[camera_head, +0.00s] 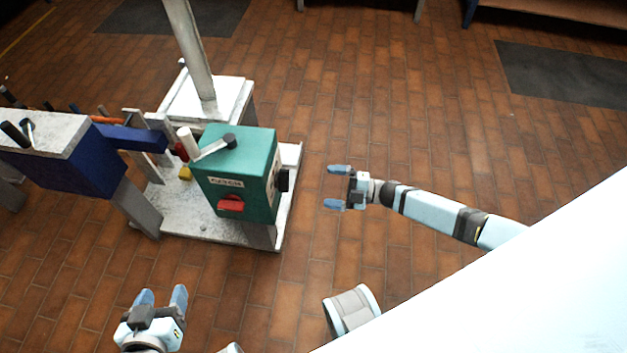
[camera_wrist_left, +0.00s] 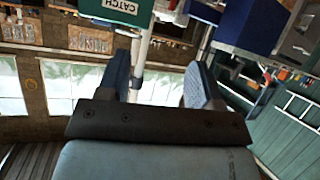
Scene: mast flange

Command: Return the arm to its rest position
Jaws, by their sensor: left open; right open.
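My left gripper (camera_head: 162,300) is at the bottom left of the head view. Its blue fingers are apart with nothing between them, and floor tiles show around it. It also shows in the left wrist view (camera_wrist_left: 160,85), open and empty. My right gripper (camera_head: 338,187) is in the middle of the head view, pointing left, open and empty. It is to the right of the green box (camera_head: 235,150) and apart from it. The green box has a red handle (camera_head: 230,204), a lever on top and a dark knob on its right side.
The box stands on a pale base plate (camera_head: 190,220) with a metal mast (camera_head: 190,50) behind. A dark blue bench (camera_head: 70,170) with tools is at the left. Dark mats (camera_head: 560,75) lie on the tiled floor. The floor between my two grippers is clear.

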